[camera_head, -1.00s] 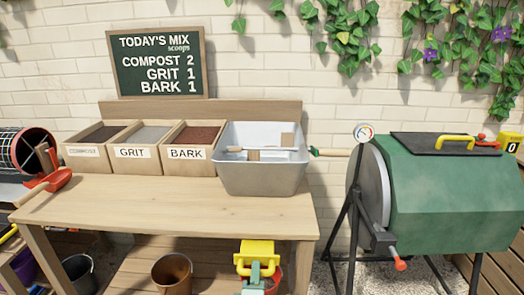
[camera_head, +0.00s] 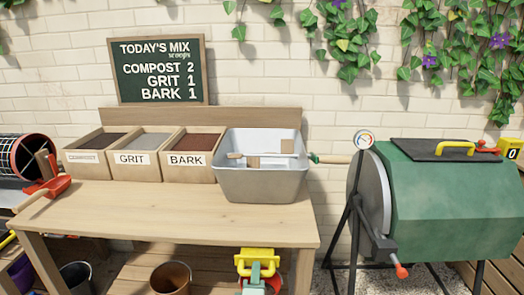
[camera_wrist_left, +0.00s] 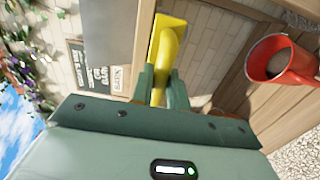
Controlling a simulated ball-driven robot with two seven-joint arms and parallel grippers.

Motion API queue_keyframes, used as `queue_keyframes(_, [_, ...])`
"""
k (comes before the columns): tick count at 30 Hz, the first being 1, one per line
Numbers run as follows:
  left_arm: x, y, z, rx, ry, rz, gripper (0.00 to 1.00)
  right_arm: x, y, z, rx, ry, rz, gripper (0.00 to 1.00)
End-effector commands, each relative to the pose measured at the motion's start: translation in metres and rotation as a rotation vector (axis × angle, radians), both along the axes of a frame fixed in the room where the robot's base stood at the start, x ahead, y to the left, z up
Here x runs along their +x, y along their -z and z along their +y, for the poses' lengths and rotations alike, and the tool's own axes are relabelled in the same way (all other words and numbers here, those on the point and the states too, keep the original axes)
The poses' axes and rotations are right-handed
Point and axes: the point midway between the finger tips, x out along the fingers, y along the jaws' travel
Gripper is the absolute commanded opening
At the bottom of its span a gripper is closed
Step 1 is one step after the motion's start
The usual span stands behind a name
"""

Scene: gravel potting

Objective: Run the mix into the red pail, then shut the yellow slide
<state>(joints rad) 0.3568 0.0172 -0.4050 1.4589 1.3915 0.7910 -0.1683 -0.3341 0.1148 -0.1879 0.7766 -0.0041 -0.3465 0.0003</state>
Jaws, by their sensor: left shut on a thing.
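The yellow slide (camera_head: 257,253) shows below the bench's front edge, under the grey tub (camera_head: 262,185). My left gripper (camera_head: 256,272) is shut on it; in the left wrist view the green fingers (camera_wrist_left: 163,88) stand either side of the yellow slide (camera_wrist_left: 168,42). How far the slide is open cannot be told. The red pail (camera_head: 275,284) is mostly hidden behind the gripper and cut off by the picture's edge. In the left wrist view the red pail (camera_wrist_left: 261,63) stands apart from the fingers, with a grey-brown surface inside. My right gripper is not in view.
Bins of compost (camera_head: 85,157), grit (camera_head: 136,160) and bark (camera_head: 187,163) stand left of the tub. A green drum (camera_head: 455,205) stands at right. A brown bucket (camera_head: 171,279) stands below. The bench front is clear.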

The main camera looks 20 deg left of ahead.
Motion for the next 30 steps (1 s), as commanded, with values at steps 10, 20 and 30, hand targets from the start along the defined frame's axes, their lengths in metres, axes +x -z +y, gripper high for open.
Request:
queue_keyframes(10, [0.009,0.001,0.003,-0.001,-0.002,0.002,0.0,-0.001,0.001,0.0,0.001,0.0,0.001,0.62])
queue_keyframes(20, [0.017,0.001,0.006,-0.002,-0.003,0.003,0.0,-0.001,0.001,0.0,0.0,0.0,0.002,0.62])
queue_keyframes(30, [0.02,0.001,0.007,-0.001,-0.003,0.002,0.27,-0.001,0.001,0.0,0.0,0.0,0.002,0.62])
